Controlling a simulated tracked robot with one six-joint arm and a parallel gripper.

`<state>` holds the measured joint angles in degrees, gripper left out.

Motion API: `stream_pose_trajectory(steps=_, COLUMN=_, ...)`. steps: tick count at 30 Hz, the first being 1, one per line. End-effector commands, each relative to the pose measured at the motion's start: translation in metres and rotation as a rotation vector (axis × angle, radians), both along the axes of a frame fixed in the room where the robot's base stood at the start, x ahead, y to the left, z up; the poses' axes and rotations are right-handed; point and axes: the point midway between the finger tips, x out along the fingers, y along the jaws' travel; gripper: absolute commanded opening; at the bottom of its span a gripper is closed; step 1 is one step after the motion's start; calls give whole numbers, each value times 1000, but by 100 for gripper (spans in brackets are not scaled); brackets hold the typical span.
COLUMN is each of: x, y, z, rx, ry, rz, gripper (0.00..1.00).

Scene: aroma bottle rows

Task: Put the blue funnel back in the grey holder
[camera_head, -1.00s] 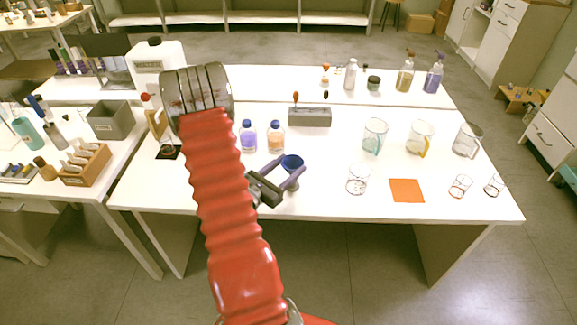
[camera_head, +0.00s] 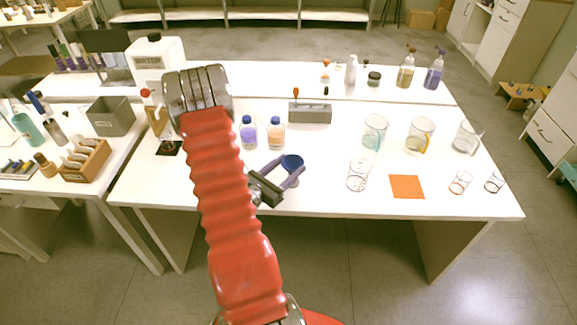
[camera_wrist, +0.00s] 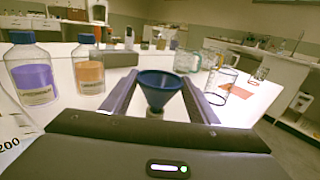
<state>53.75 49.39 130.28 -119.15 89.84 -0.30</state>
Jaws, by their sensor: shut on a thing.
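The blue funnel (camera_head: 292,162) is between the fingertips of my gripper (camera_head: 291,171), near the front middle of the white table. In the wrist view the funnel (camera_wrist: 160,88) is upright, wide mouth up, and the two dark fingers of my gripper (camera_wrist: 160,92) are shut on it from both sides. Its spout end is partly hidden by my gripper body. The grey holder (camera_head: 310,116) is a long block farther back on the table, with a red-topped dropper and a dark-topped item standing in it. It also shows in the wrist view (camera_wrist: 119,58), beyond the bottles.
A purple-filled bottle (camera_head: 248,136) and an orange-filled bottle (camera_head: 275,137) stand left of the holder, close together. A clear beaker (camera_head: 358,176), an orange mat (camera_head: 406,187) and several jugs are to the right. The table between funnel and holder looks clear.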

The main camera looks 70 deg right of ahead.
Motion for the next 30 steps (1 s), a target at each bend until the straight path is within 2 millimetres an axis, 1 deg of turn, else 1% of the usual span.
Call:
stream_pose_trajectory(steps=25, x=0, y=0, z=-15, rx=0, ry=1, rz=0, gripper=33)
stream_pose_trajectory(steps=26, x=0, y=0, z=-15, rx=0, ry=1, rz=0, gripper=56)
stream_pose_trajectory(steps=30, x=0, y=0, z=-15, rx=0, ry=1, rz=0, gripper=66)
